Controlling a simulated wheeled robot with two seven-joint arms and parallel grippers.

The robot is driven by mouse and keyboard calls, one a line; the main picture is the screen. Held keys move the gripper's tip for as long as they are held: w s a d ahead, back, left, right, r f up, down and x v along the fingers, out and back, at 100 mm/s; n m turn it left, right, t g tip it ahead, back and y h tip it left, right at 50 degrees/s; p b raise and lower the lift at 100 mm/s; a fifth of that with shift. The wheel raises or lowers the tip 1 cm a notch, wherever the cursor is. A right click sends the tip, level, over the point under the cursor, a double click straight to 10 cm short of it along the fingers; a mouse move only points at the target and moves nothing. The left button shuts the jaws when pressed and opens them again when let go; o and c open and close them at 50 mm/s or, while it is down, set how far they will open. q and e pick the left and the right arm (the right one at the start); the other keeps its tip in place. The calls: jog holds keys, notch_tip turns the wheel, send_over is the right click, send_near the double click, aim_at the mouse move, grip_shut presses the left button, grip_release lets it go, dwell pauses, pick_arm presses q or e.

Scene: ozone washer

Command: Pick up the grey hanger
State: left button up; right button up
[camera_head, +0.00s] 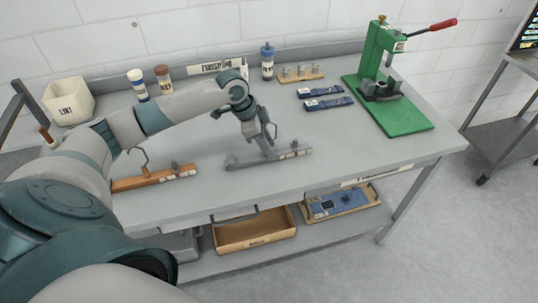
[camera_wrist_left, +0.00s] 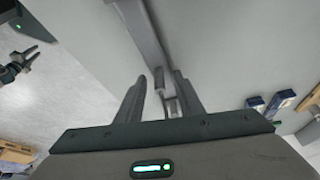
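The grey hanger (camera_head: 240,162) lies on the middle of the table, with a flat bar and a label near its right end. In the left wrist view the hanger's bar (camera_wrist_left: 145,35) runs up from between the fingers. My left gripper (camera_head: 264,134) is low over the hanger. The left wrist view shows its two fingers (camera_wrist_left: 160,92) apart, one on each side of the hanger's upright part. I cannot tell whether they touch it. A dark gripper-like part, probably my right gripper (camera_wrist_left: 19,63), shows small at the left edge of that view.
An orange hanger (camera_head: 155,180) with a hook lies left of the grey one. A white bin (camera_head: 68,101), bottles (camera_head: 267,62) and a small rack (camera_head: 297,74) stand along the back. Blue packs (camera_head: 328,104) and a green press (camera_head: 400,112) are to the right. The table front is clear.

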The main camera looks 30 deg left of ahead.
pick_arm(q)
grip_shut()
jog(key=shift+r, duration=0.1)
jog(key=shift+r+b, duration=0.35)
jog(key=shift+r, duration=0.1)
jog(key=r, duration=0.1)
jog(key=r+b, duration=0.1)
jog(key=r, duration=0.1)
jog(key=shift+d+r+b, duration=0.15)
jog(key=shift+d+b, duration=0.15)
jog(key=shift+d, duration=0.1)
jog(key=s+d+r+b, duration=0.2)
jog(key=d+r, duration=0.4)
jog(key=d, duration=0.4)
jog(key=shift+s+d+r+b, duration=0.15)
jog(key=shift+s+r+b, duration=0.2)
jog(key=shift+s, duration=0.45)
